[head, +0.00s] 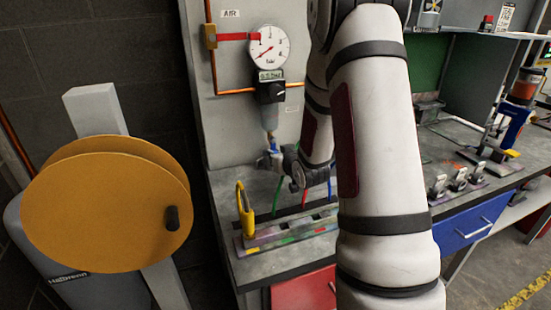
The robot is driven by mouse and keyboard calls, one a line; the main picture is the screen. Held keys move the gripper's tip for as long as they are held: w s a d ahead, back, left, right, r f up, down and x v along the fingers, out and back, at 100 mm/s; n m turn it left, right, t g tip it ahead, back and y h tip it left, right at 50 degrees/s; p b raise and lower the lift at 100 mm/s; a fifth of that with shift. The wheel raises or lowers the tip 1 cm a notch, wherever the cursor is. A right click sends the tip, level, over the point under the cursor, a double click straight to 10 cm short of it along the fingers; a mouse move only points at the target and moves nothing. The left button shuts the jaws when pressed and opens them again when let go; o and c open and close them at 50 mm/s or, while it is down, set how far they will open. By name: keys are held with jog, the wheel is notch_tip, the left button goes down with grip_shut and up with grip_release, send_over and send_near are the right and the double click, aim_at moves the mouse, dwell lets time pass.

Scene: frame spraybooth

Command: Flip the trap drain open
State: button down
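The air trap's grey bowl (268,117) hangs on the wall panel under a black regulator (270,92) and a round gauge (268,46). A small coppery fitting, apparently the drain (270,136), is at the bowl's bottom. A small blue piece (274,147) shows just below it, right by my gripper. My gripper (277,156) is at the end of my arm, just below the trap and pointing toward the panel. Its fingers are small and dark, partly lost against the wrist. I cannot tell whether they are open or touching the drain.
A brass valve (210,37) with a red lever is on the pipe at upper left. A yellow-handled tool (245,211) stands on the bench's coloured rack (290,233). A large yellow reel (105,205) fills the left. Metal clamps (459,179) sit at right.

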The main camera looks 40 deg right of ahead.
jog(key=c, duration=1.6)
grip_release()
jog(key=shift+o, duration=0.2)
jog(key=v, duration=0.7)
jog(key=shift+s, duration=0.2)
jog(key=shift+r, duration=0.15)
